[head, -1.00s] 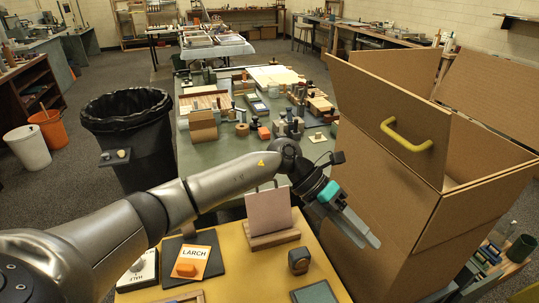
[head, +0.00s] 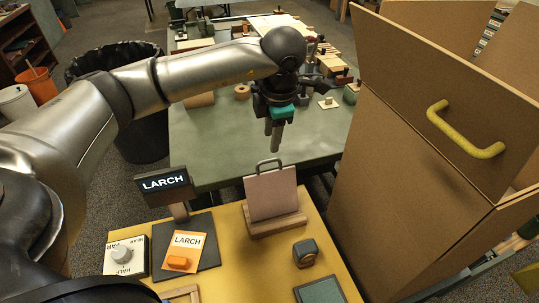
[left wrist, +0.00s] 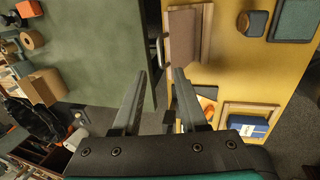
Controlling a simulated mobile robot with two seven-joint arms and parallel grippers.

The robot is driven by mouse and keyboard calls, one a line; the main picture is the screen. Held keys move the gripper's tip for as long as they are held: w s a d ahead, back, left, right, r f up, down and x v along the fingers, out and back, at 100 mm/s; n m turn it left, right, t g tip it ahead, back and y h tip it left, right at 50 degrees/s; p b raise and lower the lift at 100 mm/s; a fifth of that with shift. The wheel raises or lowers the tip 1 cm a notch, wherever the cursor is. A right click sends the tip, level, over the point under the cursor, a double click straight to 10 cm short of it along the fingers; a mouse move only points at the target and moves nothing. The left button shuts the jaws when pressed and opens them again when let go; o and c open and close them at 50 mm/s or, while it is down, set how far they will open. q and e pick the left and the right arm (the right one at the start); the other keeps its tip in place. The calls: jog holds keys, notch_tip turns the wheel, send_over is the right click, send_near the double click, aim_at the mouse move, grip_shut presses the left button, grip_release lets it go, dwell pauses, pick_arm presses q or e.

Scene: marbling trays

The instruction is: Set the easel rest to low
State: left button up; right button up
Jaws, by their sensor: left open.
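The easel (head: 272,195) stands on the yellow table with a pinkish board leaning on its wooden base (head: 275,225). A dark loop-shaped handle (head: 268,162) shows above the board's top edge. The easel also shows in the left wrist view (left wrist: 183,38), just beyond the fingers, with part of the dark loop beside it. My left gripper (head: 274,145) is open and empty, pointing down above and behind the easel, apart from it. Its spread fingers show in the left wrist view (left wrist: 160,72). The back of the easel is mostly hidden. My right gripper is not in view.
A green table (head: 220,150) lies behind the yellow table (head: 230,265). A large cardboard box (head: 400,170) with a yellow handle stands at right. A LARCH sign (head: 165,182), a LARCH card (head: 185,250), a knob box (head: 126,256) and a dark block (head: 305,252) surround the easel.

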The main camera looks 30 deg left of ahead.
pick_arm(q)
jog(key=b+x, duration=0.1)
jog(key=x, duration=0.7)
jog(key=shift+w+f, duration=0.1)
jog(key=shift+f, duration=0.1)
grip_shut()
dwell(1.1)
